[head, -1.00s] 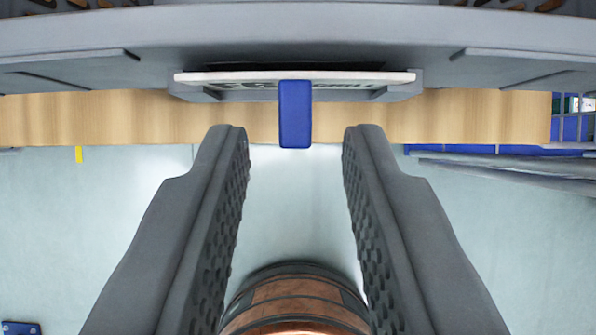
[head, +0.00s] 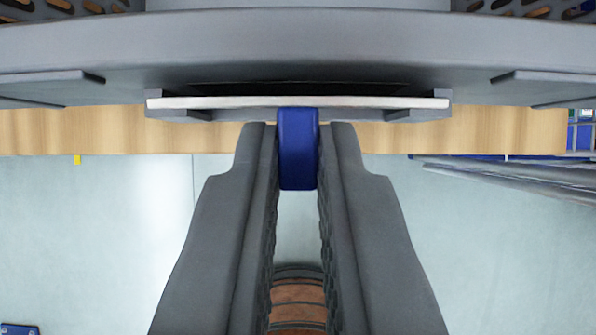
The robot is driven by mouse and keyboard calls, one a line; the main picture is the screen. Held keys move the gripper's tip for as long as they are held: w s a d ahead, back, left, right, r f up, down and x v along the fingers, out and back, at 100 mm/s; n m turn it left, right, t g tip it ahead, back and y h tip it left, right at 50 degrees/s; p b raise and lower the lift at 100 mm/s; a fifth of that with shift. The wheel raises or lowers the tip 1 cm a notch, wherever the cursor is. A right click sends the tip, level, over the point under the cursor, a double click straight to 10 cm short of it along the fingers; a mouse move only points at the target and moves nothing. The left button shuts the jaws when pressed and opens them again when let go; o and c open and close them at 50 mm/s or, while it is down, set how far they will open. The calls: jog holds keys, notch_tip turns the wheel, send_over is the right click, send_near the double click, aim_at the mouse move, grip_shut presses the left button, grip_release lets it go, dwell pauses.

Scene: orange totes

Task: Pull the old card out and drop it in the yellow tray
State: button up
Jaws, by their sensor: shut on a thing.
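The old card (head: 380,103) shows as a thin pale edge sitting in a grey holder on the front of the grey tote rim or shelf face above it. A blue tab (head: 298,150) sticks out from the middle of the card toward me. My gripper (head: 298,165) is shut on the blue tab, with one finger on each side of it. The card is still in the holder.
A grey structure (head: 300,50) spans the top of the view. A wooden board edge (head: 60,130) runs behind my fingers. Grey bars (head: 520,178) and blue parts (head: 580,137) are at the right. Pale floor (head: 110,240) lies open below.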

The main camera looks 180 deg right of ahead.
jog(key=shift+r, duration=0.1)
jog(key=shift+s+r, duration=0.2)
jog(key=shift+r, duration=1.25)
jog(key=shift+s+r, duration=0.15)
jog(key=shift+r, duration=1.25)
